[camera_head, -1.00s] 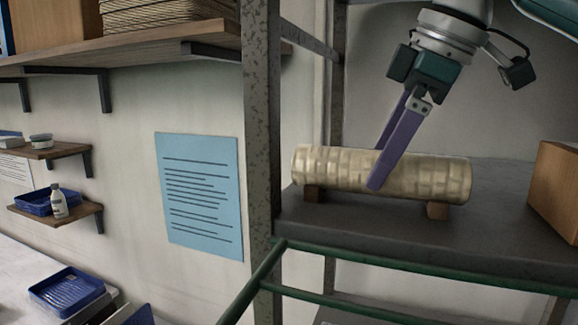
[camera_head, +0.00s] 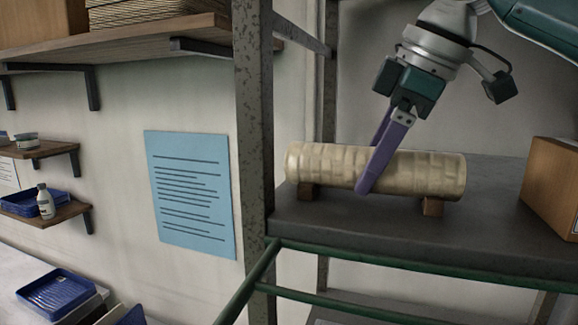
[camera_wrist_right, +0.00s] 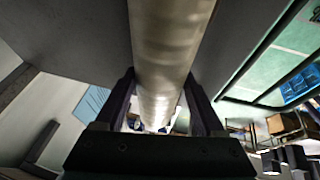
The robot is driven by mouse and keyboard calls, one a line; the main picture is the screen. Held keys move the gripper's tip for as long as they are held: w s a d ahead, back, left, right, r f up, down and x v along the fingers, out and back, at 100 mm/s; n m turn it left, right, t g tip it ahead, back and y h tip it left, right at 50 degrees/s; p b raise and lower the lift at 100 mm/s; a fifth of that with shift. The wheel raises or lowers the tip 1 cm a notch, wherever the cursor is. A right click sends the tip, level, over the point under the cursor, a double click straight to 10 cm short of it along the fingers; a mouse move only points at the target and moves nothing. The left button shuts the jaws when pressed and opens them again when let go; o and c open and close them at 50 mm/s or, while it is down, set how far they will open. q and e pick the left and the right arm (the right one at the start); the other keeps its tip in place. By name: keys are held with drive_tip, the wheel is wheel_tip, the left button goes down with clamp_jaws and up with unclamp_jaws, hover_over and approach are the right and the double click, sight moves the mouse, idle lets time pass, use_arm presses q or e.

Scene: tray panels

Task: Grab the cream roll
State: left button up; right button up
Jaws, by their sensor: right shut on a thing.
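The cream roll (camera_head: 420,175) lies lengthwise on two small brown blocks (camera_head: 433,206) on the grey shelf, right of centre in the head view. My right gripper (camera_head: 370,172) reaches down from above, its purple fingers on either side of the roll near its middle. It is shut on the roll. In the right wrist view the roll (camera_wrist_right: 165,50) runs between the two dark fingers (camera_wrist_right: 160,105). The far finger is mostly hidden behind the roll in the head view. My left gripper is not in view.
A cardboard box (camera_head: 552,185) stands on the shelf to the right. A speckled metal post (camera_head: 253,130) rises left of the roll, and a green rail (camera_head: 400,264) runs along the shelf front. A blue notice (camera_head: 190,195) hangs on the wall. Bare shelf lies between roll and box.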

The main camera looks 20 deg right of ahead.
clamp_jaws()
drive_tip(key=shift+r, duration=0.2)
